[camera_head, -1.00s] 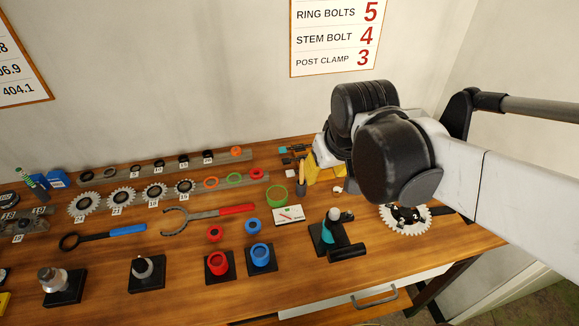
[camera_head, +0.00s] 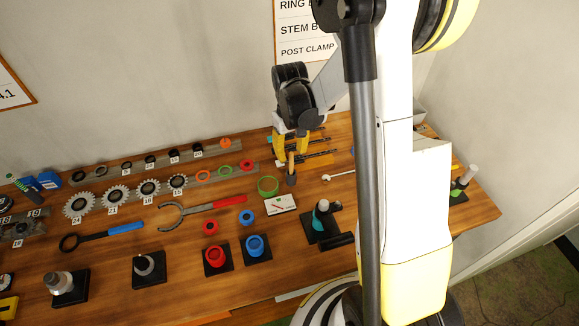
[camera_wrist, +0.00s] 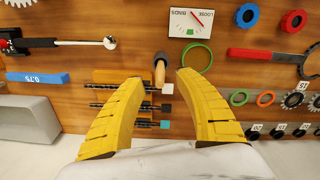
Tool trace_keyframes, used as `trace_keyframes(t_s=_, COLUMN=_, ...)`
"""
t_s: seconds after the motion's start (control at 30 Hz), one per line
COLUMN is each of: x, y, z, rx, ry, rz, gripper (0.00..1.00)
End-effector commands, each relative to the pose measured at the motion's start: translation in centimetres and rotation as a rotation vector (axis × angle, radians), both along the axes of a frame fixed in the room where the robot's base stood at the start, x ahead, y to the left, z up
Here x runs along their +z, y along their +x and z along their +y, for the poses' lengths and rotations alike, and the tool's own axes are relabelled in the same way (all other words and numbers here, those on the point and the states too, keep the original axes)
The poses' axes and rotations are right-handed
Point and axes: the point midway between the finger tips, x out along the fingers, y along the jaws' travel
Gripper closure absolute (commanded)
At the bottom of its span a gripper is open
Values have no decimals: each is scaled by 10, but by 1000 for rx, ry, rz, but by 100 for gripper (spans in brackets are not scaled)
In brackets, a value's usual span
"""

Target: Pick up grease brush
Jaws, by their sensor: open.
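What looks like the grease brush (camera_head: 291,168) stands upright on the table near the back, with a light wooden handle and a dark lower part. In the wrist view the brush (camera_wrist: 159,73) shows between and just beyond my fingertips, its wooden end towards me. Its bristles are not clear to see. My gripper (camera_head: 290,151) hangs above the table at the back, with its yellow fingers open and empty. In the wrist view my gripper (camera_wrist: 160,79) has a finger on each side of the brush, and no contact shows.
Dark tools with coloured ends (camera_wrist: 120,105) lie close to the brush. A green ring (camera_head: 268,185) and a white gauge card (camera_head: 281,203) lie nearby. A red-handled tool (camera_head: 204,210) and gears (camera_head: 148,188) lie further left. My arm hides part of the table's right side.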

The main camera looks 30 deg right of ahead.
Motion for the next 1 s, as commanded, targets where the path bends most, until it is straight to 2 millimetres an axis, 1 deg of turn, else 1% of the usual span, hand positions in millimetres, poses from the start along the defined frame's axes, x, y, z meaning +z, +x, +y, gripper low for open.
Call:
trace_keyframes(t_s=0.17, x=-15, y=0, z=0, rx=0, ry=0, rz=0, gripper=60)
trace_keyframes(t_s=0.3, x=-38, y=-1, z=0, rx=0, ry=0, rz=-1, gripper=60)
trace_keyframes(t_s=0.43, x=-55, y=-1, z=-1, rx=0, ry=0, rz=-1, gripper=60)
trace_keyframes(t_s=0.53, x=-59, y=-1, z=-1, rx=0, ry=0, rz=-1, gripper=60)
trace_keyframes(t_s=0.73, x=-59, y=-1, z=0, rx=0, ry=0, rz=-1, gripper=61)
trace_keyframes(t_s=0.77, x=-59, y=-1, z=0, rx=0, ry=0, rz=-1, gripper=70)
trace_keyframes(t_s=0.8, x=-59, y=-1, z=0, rx=0, ry=0, rz=-1, gripper=82)
trace_keyframes(t_s=0.87, x=-59, y=-1, z=0, rx=0, ry=0, rz=-1, gripper=100)
trace_keyframes(t_s=1.0, x=-59, y=-1, z=0, rx=0, ry=0, rz=-1, gripper=100)
